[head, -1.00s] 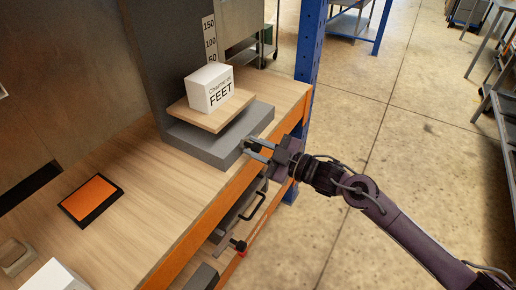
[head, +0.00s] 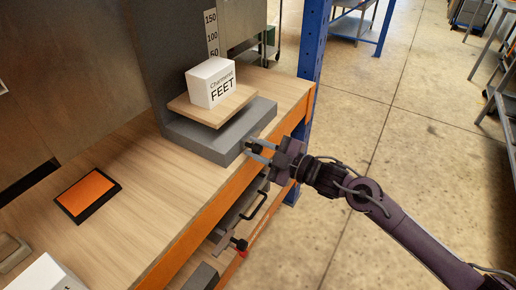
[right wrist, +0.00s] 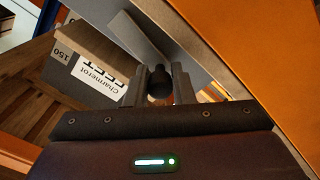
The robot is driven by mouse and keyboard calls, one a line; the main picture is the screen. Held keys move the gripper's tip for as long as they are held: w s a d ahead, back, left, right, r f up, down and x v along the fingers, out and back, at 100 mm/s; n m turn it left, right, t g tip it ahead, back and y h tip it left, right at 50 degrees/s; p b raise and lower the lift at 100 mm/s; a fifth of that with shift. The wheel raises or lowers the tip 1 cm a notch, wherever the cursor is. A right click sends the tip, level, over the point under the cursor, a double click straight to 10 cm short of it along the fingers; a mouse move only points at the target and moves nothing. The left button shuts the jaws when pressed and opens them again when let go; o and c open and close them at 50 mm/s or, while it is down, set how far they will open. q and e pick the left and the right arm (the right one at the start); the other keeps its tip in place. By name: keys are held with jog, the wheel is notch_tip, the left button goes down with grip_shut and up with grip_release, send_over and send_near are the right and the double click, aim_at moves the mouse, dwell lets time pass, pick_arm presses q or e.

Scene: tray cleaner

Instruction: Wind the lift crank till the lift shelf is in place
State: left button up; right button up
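The lift shelf (head: 188,108) is a wooden board just above a grey lift base (head: 212,139) on the bench. It carries a white box (head: 211,84) marked "Charmerot FEET", also in the right wrist view (right wrist: 83,78). The shelf sits low beside the upright scale (head: 211,35), below its 50 mark. The lift crank has a grey arm (right wrist: 142,36) and a dark knob (right wrist: 158,86) at the front side of the base. My right gripper (head: 260,152) has its fingers on both sides of the knob, apparently closed on it. My left gripper is not in view.
An orange pad (head: 87,195) in a black frame lies on the bench, left of the lift. Another white box (head: 45,275) is at the bottom left. A blue post (head: 309,50) stands behind the bench's right end. Open floor lies to the right.

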jog(key=o, duration=0.4)
jog(key=shift+s+d+f, duration=0.1)
jog(key=shift+s+d, duration=0.1)
jog(key=shift+d, duration=0.05)
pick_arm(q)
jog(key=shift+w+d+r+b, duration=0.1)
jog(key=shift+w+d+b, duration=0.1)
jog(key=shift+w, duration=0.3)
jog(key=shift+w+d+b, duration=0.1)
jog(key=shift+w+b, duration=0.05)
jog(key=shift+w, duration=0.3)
pick_arm(e)
jog(key=v, duration=0.7)
jog(key=shift+s+d, duration=0.1)
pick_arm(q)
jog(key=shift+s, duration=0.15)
pick_arm(e)
jog(key=shift+c, duration=0.3)
